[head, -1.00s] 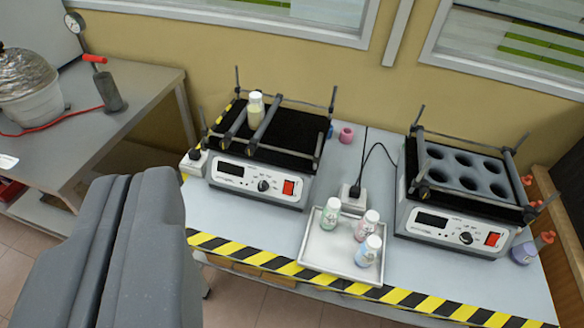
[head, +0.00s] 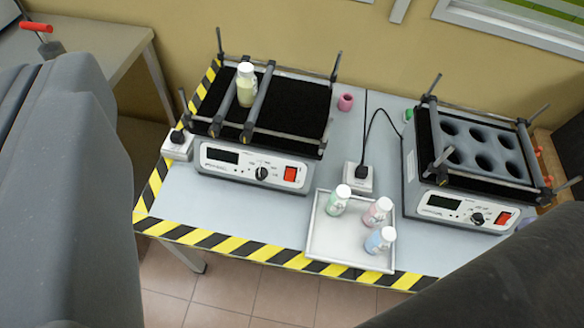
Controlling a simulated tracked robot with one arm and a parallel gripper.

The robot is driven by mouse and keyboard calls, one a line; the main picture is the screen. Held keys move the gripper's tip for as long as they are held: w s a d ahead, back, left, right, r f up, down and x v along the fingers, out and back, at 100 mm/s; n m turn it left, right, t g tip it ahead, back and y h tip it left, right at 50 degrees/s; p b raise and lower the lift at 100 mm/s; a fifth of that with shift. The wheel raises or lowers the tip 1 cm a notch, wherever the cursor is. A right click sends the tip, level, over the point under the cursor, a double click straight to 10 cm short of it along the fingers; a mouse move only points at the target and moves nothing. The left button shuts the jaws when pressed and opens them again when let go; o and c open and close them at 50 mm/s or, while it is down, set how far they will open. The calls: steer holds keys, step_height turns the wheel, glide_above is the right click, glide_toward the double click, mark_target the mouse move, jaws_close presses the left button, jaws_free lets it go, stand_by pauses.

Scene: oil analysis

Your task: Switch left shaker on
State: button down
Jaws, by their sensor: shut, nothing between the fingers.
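The left shaker (head: 215,174) stands on the bench, its white front panel facing me. Its red switch (head: 290,174) is at the right of the panel, beside a black knob (head: 262,173). Its display (head: 223,156) looks dark. A white-capped bottle with pale yellow contents (head: 246,92) stands on its black top between the clamp bars. My gripper's fingers are not in view; large grey parts of my arm or body fill the left side, and a dark part, probably mine, covers the lower right corner. Nothing of mine is seen touching the left shaker.
A second shaker (head: 410,192) with a holed grey holder stands at the right. A tray (head: 318,238) with three bottles lies between them near the striped front edge. Power sockets (head: 358,177) and a cable lie behind the tray. A pink piece (head: 345,102) sits near the wall.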

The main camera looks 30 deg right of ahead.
mark_target(290, 176)
steer(key=w+d+f+n+h+b, duration=0.2)
steer(key=w+d+f, duration=0.65)
steer(key=f, duration=0.35)
steer(key=w+d+f+n+h+b, duration=0.1)
steer(key=w+d+f+n+b, duration=0.1)
steer(key=w+d+f, duration=0.85)
step_height(290, 176, down, 32)
steer(key=s+a+n+g+y+b, duration=0.1)
steer(key=s+n+y+b, duration=0.1)
steer(key=n+y, duration=0.3)
steer(key=shift+s+a+f+n+y+b, duration=0.3)
steer(key=shift+s+a+y+b, duration=0.1)
steer(key=shift+y, duration=0.5)
steer(key=shift+w+d, duration=0.15)
steer(key=w+d+f+p, duration=0.2)
steer(key=w+d+f, duration=0.1)
steer(key=w, duration=0.3)
steer(key=shift+w+d, duration=0.3)
steer(key=shift+d, duration=0.45)
